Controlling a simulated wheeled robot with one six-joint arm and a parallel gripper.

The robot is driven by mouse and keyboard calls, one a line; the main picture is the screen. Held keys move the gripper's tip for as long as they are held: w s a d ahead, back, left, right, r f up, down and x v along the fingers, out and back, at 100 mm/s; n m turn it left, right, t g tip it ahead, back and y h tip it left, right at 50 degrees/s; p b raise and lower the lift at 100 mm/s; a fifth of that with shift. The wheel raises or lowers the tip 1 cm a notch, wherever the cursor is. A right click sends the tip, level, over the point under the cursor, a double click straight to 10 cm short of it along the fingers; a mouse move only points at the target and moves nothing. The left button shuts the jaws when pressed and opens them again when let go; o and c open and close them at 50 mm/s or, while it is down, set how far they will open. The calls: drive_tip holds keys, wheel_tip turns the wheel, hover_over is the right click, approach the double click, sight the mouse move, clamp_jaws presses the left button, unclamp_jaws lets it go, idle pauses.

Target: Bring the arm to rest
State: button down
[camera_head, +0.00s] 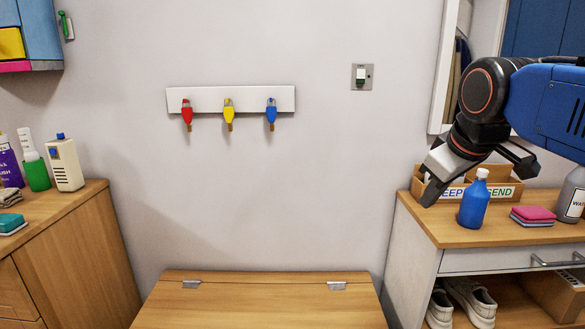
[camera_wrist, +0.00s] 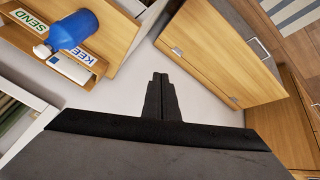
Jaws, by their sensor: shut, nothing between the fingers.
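My gripper (camera_head: 432,194) is at the right in the head view, at the end of my blue and dark arm. It hangs in front of the left edge of the right-hand cabinet top, left of a blue bottle. In the wrist view my gripper (camera_wrist: 160,78) points away from the camera, its two dark fingers together. Nothing shows between them. My wrist hides part of the wooden sorting box behind it.
The blue bottle (camera_head: 474,203) stands by the sorting box (camera_head: 508,188), close to my gripper. A wooden chest (camera_head: 262,301) stands low in the middle. The space above the chest is free.

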drive_tip(key=s+f+m, duration=0.3)
drive_tip(key=s+f, duration=0.4)
drive_tip(key=f, duration=0.4)
drive_tip(key=s+d+f+m+g, duration=0.1)
drive_tip(key=s+f+m, duration=0.1)
drive_tip(key=s+f, duration=0.6)
wheel_tip(320, 180, down, 4)
drive_tip(key=shift+d+r+m, duration=0.15)
drive_tip(key=shift+r+m, duration=0.05)
drive_tip(key=shift+m, duration=0.2)
